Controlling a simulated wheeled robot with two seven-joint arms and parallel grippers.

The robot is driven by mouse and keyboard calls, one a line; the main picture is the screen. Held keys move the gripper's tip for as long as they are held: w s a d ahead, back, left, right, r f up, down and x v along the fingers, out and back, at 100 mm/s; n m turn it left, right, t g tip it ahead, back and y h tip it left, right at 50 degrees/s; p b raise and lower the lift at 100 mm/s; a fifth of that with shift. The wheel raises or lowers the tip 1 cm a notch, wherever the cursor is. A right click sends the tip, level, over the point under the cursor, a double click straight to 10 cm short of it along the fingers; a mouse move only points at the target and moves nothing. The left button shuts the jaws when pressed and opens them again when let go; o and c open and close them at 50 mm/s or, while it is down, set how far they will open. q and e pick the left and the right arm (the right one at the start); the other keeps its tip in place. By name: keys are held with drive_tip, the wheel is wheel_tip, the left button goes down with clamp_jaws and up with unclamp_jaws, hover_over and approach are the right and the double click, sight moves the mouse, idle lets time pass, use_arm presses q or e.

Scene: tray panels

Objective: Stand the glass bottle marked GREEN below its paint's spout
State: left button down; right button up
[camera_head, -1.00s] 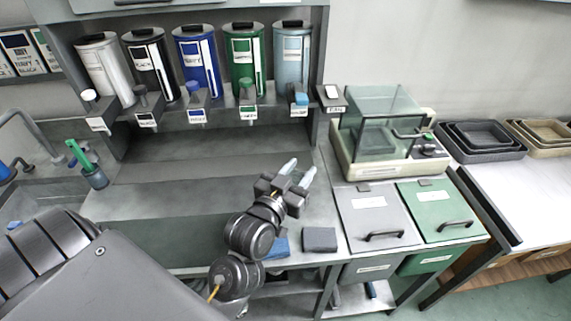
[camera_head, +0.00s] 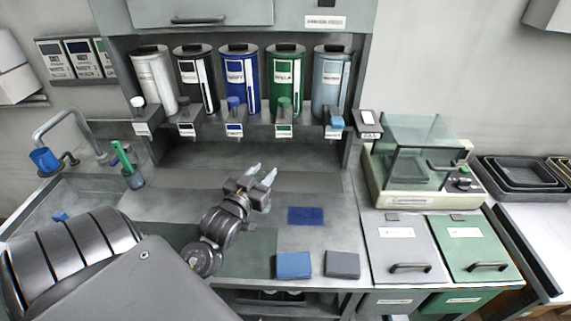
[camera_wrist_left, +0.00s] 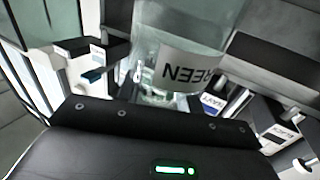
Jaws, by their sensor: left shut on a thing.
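The clear glass bottle (camera_wrist_left: 185,45) has a white label reading GREEN (camera_wrist_left: 193,72), upside down in the left wrist view. My left gripper (camera_head: 262,182) is shut on it; in the head view the clear glass is hard to make out. The gripper is above the bench, in front of the dispenser row and left of the green paint's spout. The green paint canister (camera_head: 284,75) is the fourth from the left, with a green-knobbed spout (camera_head: 284,108) under it. My right gripper is not in view.
White (camera_head: 155,78), black (camera_head: 196,78), navy (camera_head: 240,78) and grey-blue (camera_head: 332,78) canisters share the shelf. A dark blue pad (camera_head: 306,215), blue cloth (camera_head: 293,265) and grey cloth (camera_head: 342,264) lie on the bench. A glass-sided device (camera_head: 420,160) stands right. The bench under the spouts is clear.

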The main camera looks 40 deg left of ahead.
use_arm(q)
drive_tip(key=f+p+x, duration=0.3)
drive_tip(key=p+x, duration=0.1)
drive_tip(key=x, duration=1.2)
drive_tip(key=shift+f, duration=0.2)
drive_tip(key=shift+f, duration=0.15)
drive_tip(key=c, duration=0.9)
unclamp_jaws()
